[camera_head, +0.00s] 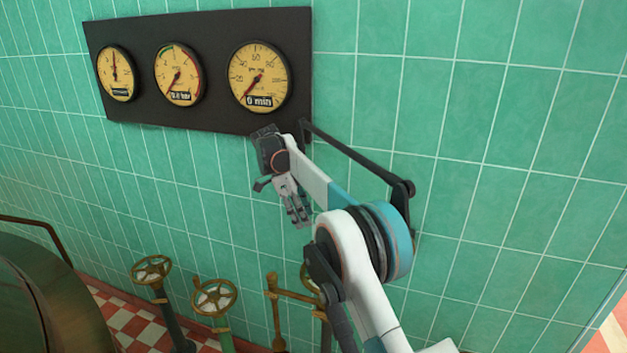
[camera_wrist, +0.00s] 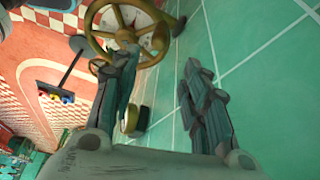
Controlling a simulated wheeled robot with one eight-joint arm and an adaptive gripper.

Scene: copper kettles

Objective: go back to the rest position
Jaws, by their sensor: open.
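My gripper (camera_head: 299,216) hangs from the end of my arm in front of the green tiled wall, below the gauge panel, its fingers pointing down. In the wrist view my gripper (camera_wrist: 160,95) shows two fingers spread apart, with nothing between them but wall and part of a valve behind. The gripper is open and empty. In the head view it is above the brass valves and apart from them.
A black panel (camera_head: 213,112) with three yellow gauges is on the green wall (camera_head: 470,120). Brass handwheels (camera_head: 151,270) (camera_head: 214,297) and a brass lever (camera_head: 273,300) stand below. A large copper kettle (camera_head: 40,300) is at left. A handwheel (camera_wrist: 97,27) shows in the wrist view.

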